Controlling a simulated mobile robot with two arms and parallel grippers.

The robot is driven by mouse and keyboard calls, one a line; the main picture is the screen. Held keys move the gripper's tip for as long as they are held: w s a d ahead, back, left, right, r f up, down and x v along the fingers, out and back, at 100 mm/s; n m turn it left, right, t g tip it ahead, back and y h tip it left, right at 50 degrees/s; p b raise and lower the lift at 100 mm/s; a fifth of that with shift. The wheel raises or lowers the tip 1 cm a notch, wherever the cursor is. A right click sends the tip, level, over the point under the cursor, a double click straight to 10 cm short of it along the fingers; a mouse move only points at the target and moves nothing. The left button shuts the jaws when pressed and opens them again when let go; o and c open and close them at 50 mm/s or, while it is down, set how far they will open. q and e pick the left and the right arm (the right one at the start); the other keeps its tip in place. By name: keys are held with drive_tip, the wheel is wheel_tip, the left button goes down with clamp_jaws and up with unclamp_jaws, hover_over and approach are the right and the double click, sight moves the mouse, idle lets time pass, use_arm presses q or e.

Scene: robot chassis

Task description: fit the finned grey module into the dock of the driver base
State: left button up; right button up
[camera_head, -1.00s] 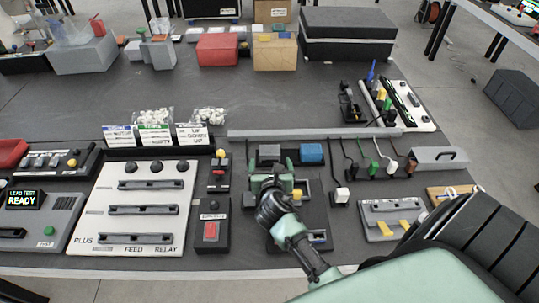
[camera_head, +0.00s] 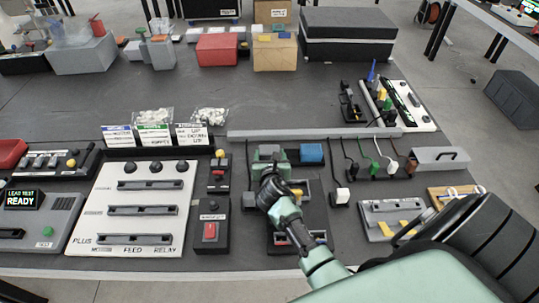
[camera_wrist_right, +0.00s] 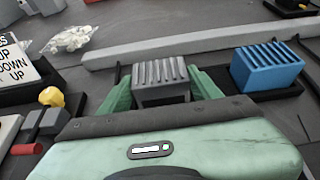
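The finned grey module (camera_head: 268,150) stands in a dark holder at the back middle of the table, left of a blue finned module (camera_head: 311,152). In the right wrist view the grey module (camera_wrist_right: 160,75) sits between my right gripper's two green fingers (camera_wrist_right: 160,88), one along each side. I see no clear grip on it, and its lower part is hidden. In the head view my right gripper (camera_head: 268,160) reaches over a black base unit (camera_head: 285,242), apparently the driver base, and its arm covers much of that unit, including any dock. My left gripper is not in view.
A grey rail (camera_head: 315,133) runs behind the modules. Cables with plugs (camera_head: 342,195) and a grey bracket block (camera_head: 390,218) lie right. The table behind the rail is mostly clear.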

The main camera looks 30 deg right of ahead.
drive_tip(key=shift+c, duration=0.9)
drive_tip(key=shift+r, duration=0.15)
